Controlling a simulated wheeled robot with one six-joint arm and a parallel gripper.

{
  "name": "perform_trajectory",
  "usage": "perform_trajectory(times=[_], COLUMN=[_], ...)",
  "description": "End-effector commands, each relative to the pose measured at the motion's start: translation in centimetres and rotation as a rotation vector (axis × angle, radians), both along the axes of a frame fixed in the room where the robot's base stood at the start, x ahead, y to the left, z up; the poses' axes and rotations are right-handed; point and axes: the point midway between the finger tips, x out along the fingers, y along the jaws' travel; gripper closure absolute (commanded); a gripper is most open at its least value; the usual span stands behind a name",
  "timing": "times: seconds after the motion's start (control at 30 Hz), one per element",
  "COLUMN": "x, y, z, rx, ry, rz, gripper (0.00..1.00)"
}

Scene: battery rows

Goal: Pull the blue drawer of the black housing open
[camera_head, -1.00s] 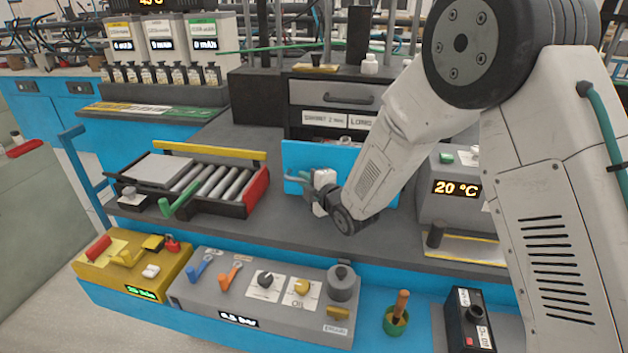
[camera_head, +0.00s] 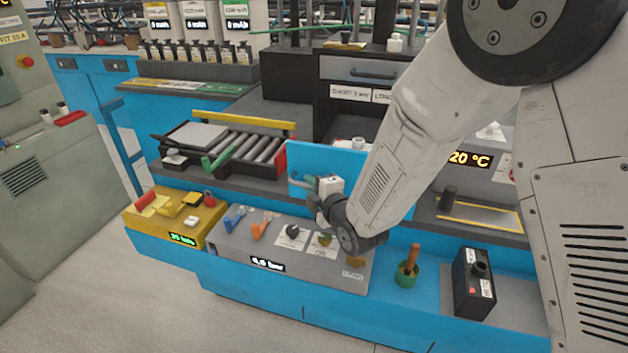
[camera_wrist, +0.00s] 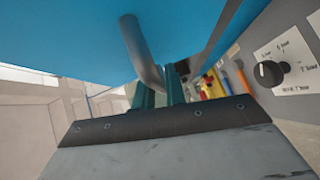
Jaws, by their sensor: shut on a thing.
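The black housing (camera_head: 322,105) stands on the grey bench top. Its blue drawer front (camera_head: 345,165) stands well out from the housing, near the bench's front edge, so the drawer is open. A small white item (camera_head: 358,143) shows just behind the front's top edge. My gripper (camera_head: 313,183) is at the left part of the drawer front. In the wrist view the green fingers (camera_wrist: 160,92) are shut on the grey bar handle (camera_wrist: 140,50), below the blue drawer front (camera_wrist: 200,25). My arm hides the drawer's right part.
A roller tray (camera_head: 245,148) with a red end stands left of the drawer. A grey control panel (camera_head: 225,242) with knobs lies below my gripper. A heater box with a 20 °C display (camera_head: 470,159) stands at right.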

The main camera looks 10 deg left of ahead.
Motion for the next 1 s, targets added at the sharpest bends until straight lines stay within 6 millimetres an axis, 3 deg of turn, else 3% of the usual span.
perform_trajectory(times=[0.4, 0.43, 0.5, 0.8, 1.0], x=[-0.3, -0.3, -0.3, -0.3, -2.4], y=[0.3, 0.3, 0.2, -0.1, -1.5], z=[0.1, 0.1, 0.1, 0.1, 0.5], rx=[0.001, 0.001, 0.001, 0.000, -0.001], ry=[-0.003, -0.003, -0.003, -0.002, -0.001], rz=[0.006, 0.006, 0.005, 0.000, 0.001], gripper=[1.00, 0.82, 0.66, 0.66, 0.66])
